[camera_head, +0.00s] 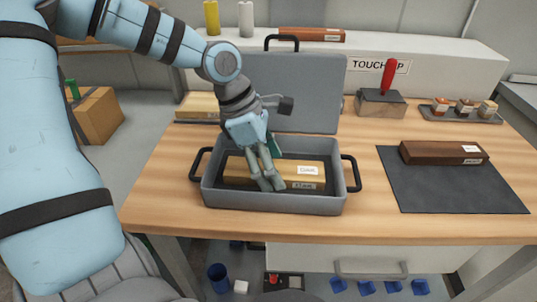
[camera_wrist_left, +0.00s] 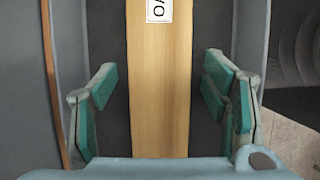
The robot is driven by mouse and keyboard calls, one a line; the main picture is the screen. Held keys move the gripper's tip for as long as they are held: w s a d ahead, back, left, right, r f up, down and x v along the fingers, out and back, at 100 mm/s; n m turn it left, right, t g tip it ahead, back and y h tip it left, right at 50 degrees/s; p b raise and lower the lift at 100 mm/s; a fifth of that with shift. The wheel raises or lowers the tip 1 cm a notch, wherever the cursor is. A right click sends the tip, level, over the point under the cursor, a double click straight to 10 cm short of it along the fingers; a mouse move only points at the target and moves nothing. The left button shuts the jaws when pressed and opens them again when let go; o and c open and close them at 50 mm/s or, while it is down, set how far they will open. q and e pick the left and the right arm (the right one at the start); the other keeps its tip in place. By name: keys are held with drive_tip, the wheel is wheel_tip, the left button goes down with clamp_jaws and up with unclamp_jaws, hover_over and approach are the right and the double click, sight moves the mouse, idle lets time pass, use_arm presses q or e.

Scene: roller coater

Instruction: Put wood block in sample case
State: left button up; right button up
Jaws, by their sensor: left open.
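The light wood block (camera_head: 288,170) with a white label lies inside the open grey sample case (camera_head: 325,205). My left gripper (camera_head: 268,184) reaches down into the case over the block. In the left wrist view its green-padded fingers (camera_wrist_left: 160,95) are open, one on each side of the block (camera_wrist_left: 158,80), with visible gaps on both sides. The fingers hide part of the block in the head view. My right gripper is not in view.
The case lid (camera_head: 325,90) stands up behind. A dark wood block (camera_head: 440,152) lies on a dark mat (camera_head: 430,190) at right. A red-handled tool (camera_head: 388,78) and a tray of small jars (camera_head: 460,112) stand farther back. The table between case and mat is clear.

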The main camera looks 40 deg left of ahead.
use_arm(q)
drive_tip(key=p+v, duration=0.3)
drive_tip(key=v, duration=0.9)
drive_tip(key=shift+r, duration=0.2)
